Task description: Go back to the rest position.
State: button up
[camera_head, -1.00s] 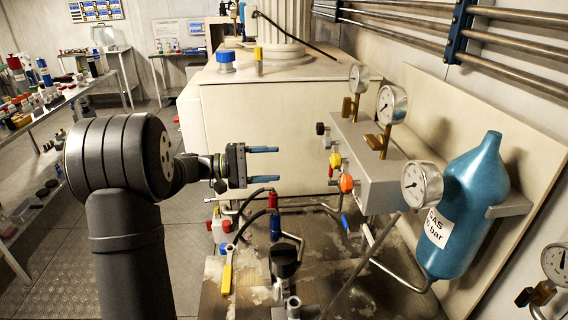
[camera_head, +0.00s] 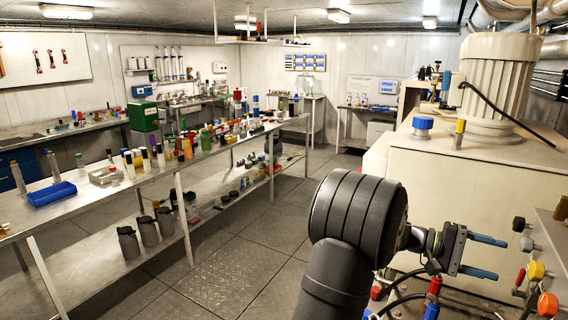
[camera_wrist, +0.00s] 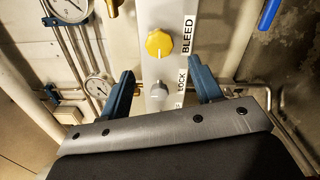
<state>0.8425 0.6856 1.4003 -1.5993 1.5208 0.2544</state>
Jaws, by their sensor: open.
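My gripper (camera_head: 496,257) is open and empty, with its two blue fingers pointing right toward the valve panel (camera_head: 548,238) at the picture's right edge. In the wrist view my gripper (camera_wrist: 162,76) shows its fingers spread on either side of the panel strip. The fingers do not appear to hold either knob. The yellow knob (camera_head: 536,270) and an orange knob (camera_head: 547,304) also show in the head view.
A large cream housing (camera_head: 455,190) stands behind my gripper. Hoses and red and blue fittings (camera_head: 433,287) lie below it. Gauges (camera_wrist: 98,88) and pipes flank the panel. A long metal bench (camera_head: 100,205) with bottles stands left, with open floor (camera_head: 240,240) between.

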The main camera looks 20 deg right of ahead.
aim_at(529, 268)
jog(key=x, duration=0.8)
jog(key=shift+s+d, duration=0.2)
jog(key=shift+w, duration=0.1)
